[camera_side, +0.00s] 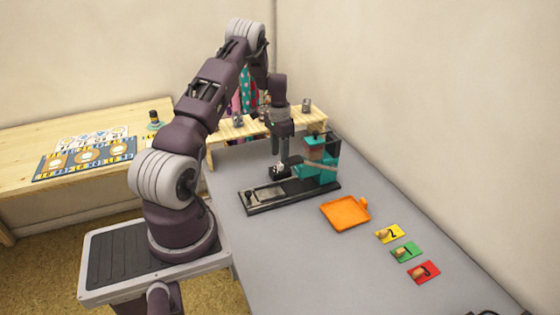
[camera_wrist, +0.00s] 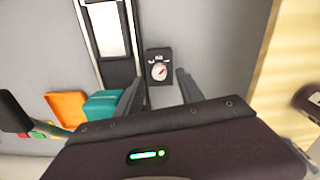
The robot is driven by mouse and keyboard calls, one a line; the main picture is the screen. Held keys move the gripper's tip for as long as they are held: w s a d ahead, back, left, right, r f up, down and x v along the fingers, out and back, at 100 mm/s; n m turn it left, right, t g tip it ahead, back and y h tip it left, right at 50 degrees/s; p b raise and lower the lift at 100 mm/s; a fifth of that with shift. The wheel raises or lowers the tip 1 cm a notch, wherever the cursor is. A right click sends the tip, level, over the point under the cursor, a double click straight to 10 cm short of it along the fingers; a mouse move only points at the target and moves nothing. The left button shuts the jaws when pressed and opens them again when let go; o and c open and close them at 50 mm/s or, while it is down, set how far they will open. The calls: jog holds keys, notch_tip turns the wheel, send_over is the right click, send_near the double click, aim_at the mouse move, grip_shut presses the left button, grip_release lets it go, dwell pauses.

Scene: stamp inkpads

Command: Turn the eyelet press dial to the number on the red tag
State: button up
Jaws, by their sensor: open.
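The teal eyelet press (camera_side: 318,172) stands on a dark base near the far end of the grey table. A black box with a round white dial (camera_wrist: 159,71) and a red pointer shows clearly in the wrist view; its scale marks are too small to read. My gripper (camera_wrist: 160,78) is open and points down over the dial, one finger to each side in that view. I cannot tell whether the fingers touch it. In the side view my gripper (camera_side: 280,150) is just above the small box beside the press. The red tag (camera_side: 423,272) lies at the near right; its number is unclear.
A yellow tag (camera_side: 390,233) marked 2 and a green tag (camera_side: 407,251) lie behind the red one, each with a small brown piece. An orange tray (camera_side: 345,213) lies between press and tags. A wooden shelf (camera_side: 240,129) with small cups stands behind.

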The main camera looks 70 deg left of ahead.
aim_at(280, 166)
notch_tip(280, 166, down, 4)
jog(key=shift+d+r, duration=0.1)
jog(key=shift+r, duration=0.15)
jog(key=shift+c, duration=0.5)
grip_shut()
